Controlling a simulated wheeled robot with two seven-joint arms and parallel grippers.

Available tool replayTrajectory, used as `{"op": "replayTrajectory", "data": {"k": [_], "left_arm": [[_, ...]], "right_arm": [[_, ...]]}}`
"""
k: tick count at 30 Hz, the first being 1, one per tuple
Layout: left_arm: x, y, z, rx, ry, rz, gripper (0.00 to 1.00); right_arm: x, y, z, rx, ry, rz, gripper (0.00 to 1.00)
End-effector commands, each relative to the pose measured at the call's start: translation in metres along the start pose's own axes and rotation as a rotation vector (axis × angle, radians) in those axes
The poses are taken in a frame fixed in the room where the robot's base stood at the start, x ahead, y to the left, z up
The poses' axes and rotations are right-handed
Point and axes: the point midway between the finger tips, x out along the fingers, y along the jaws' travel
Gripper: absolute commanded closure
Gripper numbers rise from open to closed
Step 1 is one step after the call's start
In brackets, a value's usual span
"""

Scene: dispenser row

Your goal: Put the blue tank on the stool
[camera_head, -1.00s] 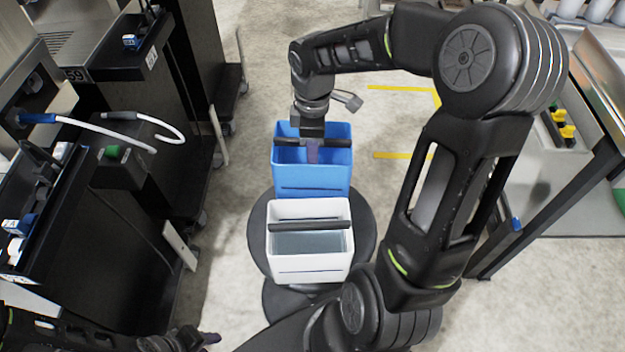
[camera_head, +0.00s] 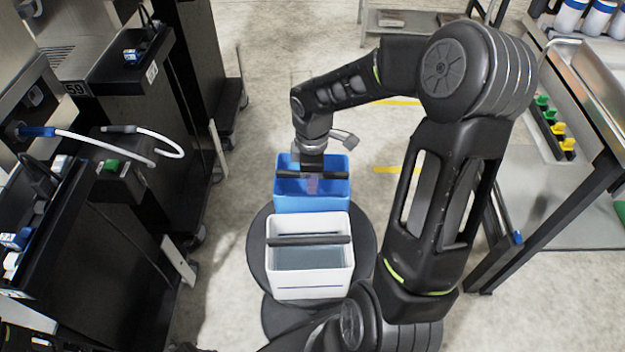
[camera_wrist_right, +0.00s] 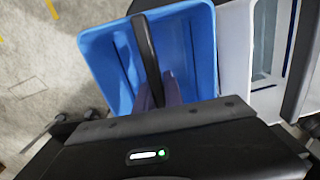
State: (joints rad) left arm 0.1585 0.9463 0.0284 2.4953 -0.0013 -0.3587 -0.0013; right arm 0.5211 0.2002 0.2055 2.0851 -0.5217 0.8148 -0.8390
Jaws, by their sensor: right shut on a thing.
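The blue tank (camera_head: 290,200) is an open box with a dark bar handle. It is upright just behind the white tank, at the far edge of the round black stool (camera_head: 257,248). The white tank hides its base, so I cannot tell whether it touches the stool. My right gripper (camera_head: 312,182) is shut on the blue tank's handle from above. In the right wrist view the fingers (camera_wrist_right: 160,92) close around the handle over the blue tank (camera_wrist_right: 105,62). Only a dark sliver of my left gripper (camera_head: 190,347) shows at the bottom edge.
The white tank (camera_head: 310,287) with a dark handle stands on the stool and takes up its front part. Black machines with a white hose (camera_head: 110,147) line the left. A metal bench (camera_head: 570,85) stands at right. Floor behind the stool is clear.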

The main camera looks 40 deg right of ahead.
Motion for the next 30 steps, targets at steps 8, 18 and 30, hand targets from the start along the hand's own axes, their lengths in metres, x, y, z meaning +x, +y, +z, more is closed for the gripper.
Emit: {"op": "replayTrajectory", "data": {"k": [8,18,30], "left_arm": [[0.002,-0.001,0.000,0.000,0.000,0.000,0.66],[0.002,-0.001,0.000,0.000,0.000,0.000,0.66],[-0.003,0.001,0.000,0.000,0.000,0.000,0.66]], "right_arm": [[0.003,0.000,0.000,0.000,0.000,0.000,0.83],[0.003,0.000,0.000,0.000,0.000,0.000,0.66],[-0.021,0.001,0.000,-0.001,0.000,0.004,0.66]]}}
